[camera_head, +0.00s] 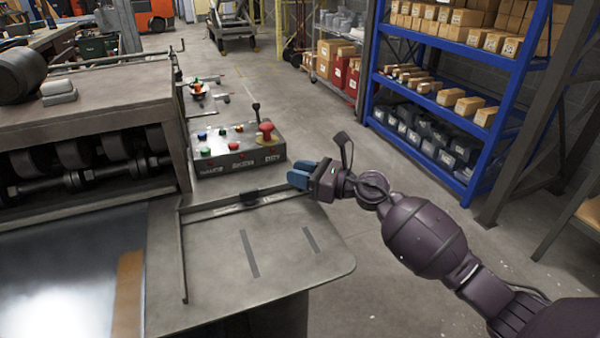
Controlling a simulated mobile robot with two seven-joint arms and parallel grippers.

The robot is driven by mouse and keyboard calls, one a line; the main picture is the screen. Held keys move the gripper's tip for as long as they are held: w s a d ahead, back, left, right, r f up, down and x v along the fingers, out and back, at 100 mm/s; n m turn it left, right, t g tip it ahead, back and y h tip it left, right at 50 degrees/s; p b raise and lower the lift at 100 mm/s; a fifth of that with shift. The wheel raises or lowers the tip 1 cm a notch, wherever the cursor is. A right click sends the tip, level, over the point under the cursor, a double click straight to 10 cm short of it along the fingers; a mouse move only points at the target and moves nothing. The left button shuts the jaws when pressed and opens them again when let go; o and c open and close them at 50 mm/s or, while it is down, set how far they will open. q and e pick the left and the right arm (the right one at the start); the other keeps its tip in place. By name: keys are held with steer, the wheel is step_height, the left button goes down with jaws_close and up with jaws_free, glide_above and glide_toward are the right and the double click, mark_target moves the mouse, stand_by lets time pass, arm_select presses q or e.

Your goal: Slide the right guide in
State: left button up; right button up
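The right guide looks to be the thin dark metal bar (183,258) standing along the left side of the grey side table (285,285). A flat cross rail (225,207) runs from its far end to the right along the table's back edge. My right gripper (297,176), with blue fingertips, is at the right end of this rail, beside the control box. I cannot tell whether it touches the rail or how far apart its fingers are. My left gripper is not in view.
A control box (237,150) with coloured buttons and a red knob stands just behind the rail. The roller machine (85,120) is at left, with a shiny metal sheet (60,290) in front. Blue shelving (455,50) stands beyond open floor at right.

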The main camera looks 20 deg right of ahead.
jaws_close()
steer(key=a, duration=0.1)
steer(key=a+p, duration=0.1)
steer(key=a, duration=0.2)
steer(key=shift+s+a+r+p, duration=0.1)
steer(key=shift+a+r+p, duration=0.05)
steer(key=shift+r+p, duration=0.2)
steer(key=shift+a+f, duration=0.25)
steer(key=shift+a, duration=0.8)
steer(key=shift+a+f, duration=0.1)
steer(key=shift+f, duration=0.05)
steer(key=shift+o, duration=1)
jaws_free()
steer(key=o, duration=0.3)
steer(key=shift+a, duration=0.15)
steer(key=shift+d, duration=0.25)
